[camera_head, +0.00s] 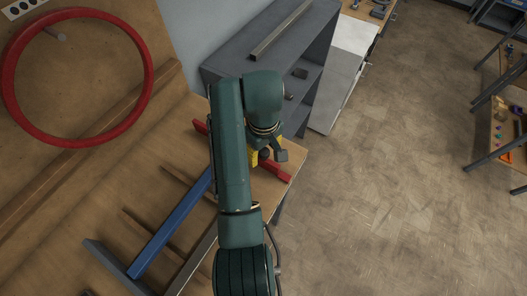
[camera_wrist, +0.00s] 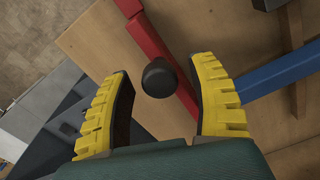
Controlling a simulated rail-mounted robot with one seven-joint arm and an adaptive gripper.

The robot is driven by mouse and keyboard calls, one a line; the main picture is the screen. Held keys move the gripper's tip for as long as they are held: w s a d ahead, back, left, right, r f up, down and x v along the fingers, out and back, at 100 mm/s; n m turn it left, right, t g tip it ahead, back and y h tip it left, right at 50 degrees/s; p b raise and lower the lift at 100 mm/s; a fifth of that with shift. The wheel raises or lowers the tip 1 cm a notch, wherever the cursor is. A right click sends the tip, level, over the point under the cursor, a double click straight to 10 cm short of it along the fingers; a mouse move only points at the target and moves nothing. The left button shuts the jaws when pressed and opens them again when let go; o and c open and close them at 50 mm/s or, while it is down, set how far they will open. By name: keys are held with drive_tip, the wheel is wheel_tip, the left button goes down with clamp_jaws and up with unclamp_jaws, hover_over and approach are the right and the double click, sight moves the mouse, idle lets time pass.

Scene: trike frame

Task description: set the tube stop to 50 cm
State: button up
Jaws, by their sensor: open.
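A red bar (camera_head: 274,169) lies across the right end of the wooden bench, partly hidden behind my arm. It also shows in the wrist view (camera_wrist: 150,38), running diagonally. A round black knob (camera_wrist: 158,78) shows beside the red bar's left edge; whether it is the tube stop or part of it I cannot tell. My gripper (camera_wrist: 165,68) is open, with its yellow fingers on either side of the knob and a gap to each. No scale marks are readable.
The wooden bench (camera_head: 195,148) carries thin wooden strips and a grey bar (camera_head: 108,262). A grey shelf unit (camera_head: 240,63) stands beyond the bench. Open floor lies to the right.

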drive_tip(key=shift+f, duration=0.45)
clamp_jaws()
